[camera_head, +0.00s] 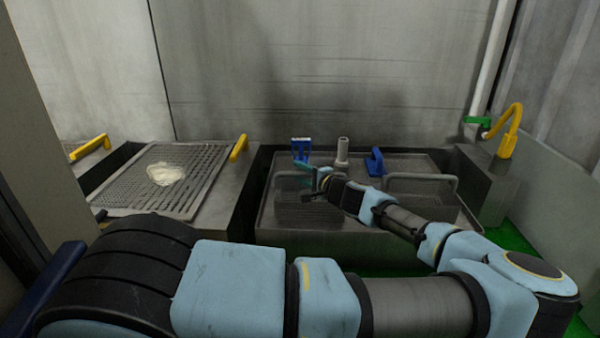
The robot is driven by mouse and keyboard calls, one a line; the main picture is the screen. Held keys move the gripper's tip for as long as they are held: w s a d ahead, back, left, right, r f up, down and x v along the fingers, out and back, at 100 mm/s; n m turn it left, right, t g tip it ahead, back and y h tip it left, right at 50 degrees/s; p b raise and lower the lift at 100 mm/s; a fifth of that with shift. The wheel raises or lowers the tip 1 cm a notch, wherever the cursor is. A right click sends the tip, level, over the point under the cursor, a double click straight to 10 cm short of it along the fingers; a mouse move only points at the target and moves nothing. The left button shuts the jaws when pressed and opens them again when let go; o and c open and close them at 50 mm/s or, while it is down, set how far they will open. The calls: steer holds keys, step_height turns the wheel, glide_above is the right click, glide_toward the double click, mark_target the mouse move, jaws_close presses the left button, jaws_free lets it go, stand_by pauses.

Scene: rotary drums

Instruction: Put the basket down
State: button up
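A dark wire-mesh basket (396,166) appears to sit low in the metal basin (290,238) at the right. Its edges blend with the basin, so I cannot tell whether it rests on the bottom. A blue handle (375,162) and another blue handle with a white part (301,149) stand at the back. My gripper (316,186) is over the left half of the basin, next to a teal piece (319,175). The fingers are small and dark; I cannot tell whether they are shut or hold a handle.
A perforated tray (205,160) with a pale lump (165,174) on it lies left of the basin, with a yellow handle (238,148). A grey upright post (342,150) stands at the back. A yellow curved handle (510,128) is at the right. A metal wall (300,65) closes the back.

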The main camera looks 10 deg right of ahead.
steer(key=shift+o, duration=1)
steer(key=shift+r, duration=0.15)
steer(key=p+v, duration=0.6)
steer(key=v, duration=0.6)
steer(key=shift+p, duration=0.35)
